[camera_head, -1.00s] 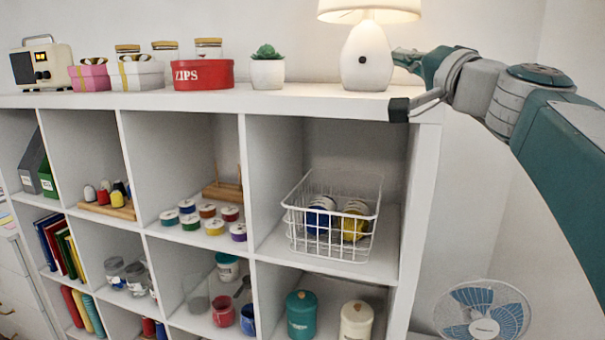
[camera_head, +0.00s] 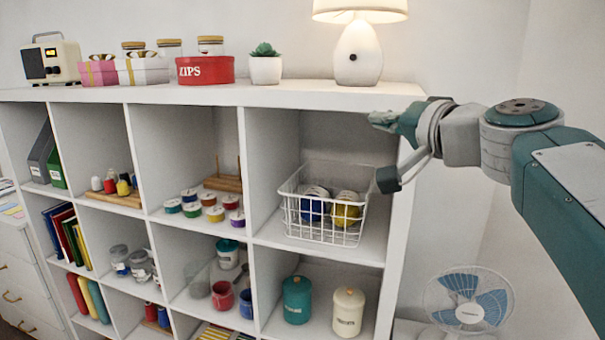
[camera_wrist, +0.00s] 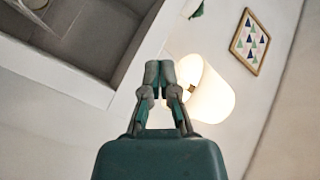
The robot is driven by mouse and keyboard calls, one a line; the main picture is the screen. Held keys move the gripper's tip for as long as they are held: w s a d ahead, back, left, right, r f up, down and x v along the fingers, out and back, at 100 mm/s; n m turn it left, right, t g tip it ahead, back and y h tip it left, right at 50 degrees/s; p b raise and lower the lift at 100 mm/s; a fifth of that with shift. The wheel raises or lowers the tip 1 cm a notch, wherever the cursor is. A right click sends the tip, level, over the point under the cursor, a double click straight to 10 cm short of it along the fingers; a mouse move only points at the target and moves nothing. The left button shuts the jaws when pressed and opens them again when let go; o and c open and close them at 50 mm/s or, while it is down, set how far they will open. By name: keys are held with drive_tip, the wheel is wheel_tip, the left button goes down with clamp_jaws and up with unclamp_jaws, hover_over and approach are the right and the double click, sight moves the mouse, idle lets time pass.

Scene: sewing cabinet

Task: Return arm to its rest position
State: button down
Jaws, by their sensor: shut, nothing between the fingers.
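My gripper (camera_head: 380,118) is at the right end of the shelf unit, just below its top board, with its fingers pointing left. In the wrist view my gripper (camera_wrist: 159,72) shows both fingertips together, shut with nothing between them. My teal and grey arm reaches in from the right edge of the head view. The white cube shelf (camera_head: 330,98) stands to the left of and behind the gripper. I cannot tell from these views whether the gripper touches it.
A lit lamp (camera_head: 358,55) stands on the shelf top near the gripper; it also shows in the wrist view (camera_wrist: 213,97). A wire basket (camera_head: 325,232) with jars sits in the cubby below. A fan (camera_head: 468,298) stands low at the right. The wall area at right is clear.

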drive_tip(key=s+d+f+n+g+h, duration=0.1)
drive_tip(key=s+f+g+h, duration=0.1)
drive_tip(key=s+f, duration=0.5)
drive_tip(key=s+d+f+n+g+h, duration=0.1)
drive_tip(key=s+f, duration=0.6)
drive_tip(key=f, duration=0.8)
drive_tip(key=s+d+f+n+g+h, duration=0.2)
drive_tip(key=s+f+g+h, duration=0.3)
drive_tip(key=f, duration=0.7)
drive_tip(key=shift+s+n+g, duration=0.3)
drive_tip(key=shift+s+g, duration=0.4)
drive_tip(key=shift+s, duration=0.45)
drive_tip(key=shift+r, duration=0.1)
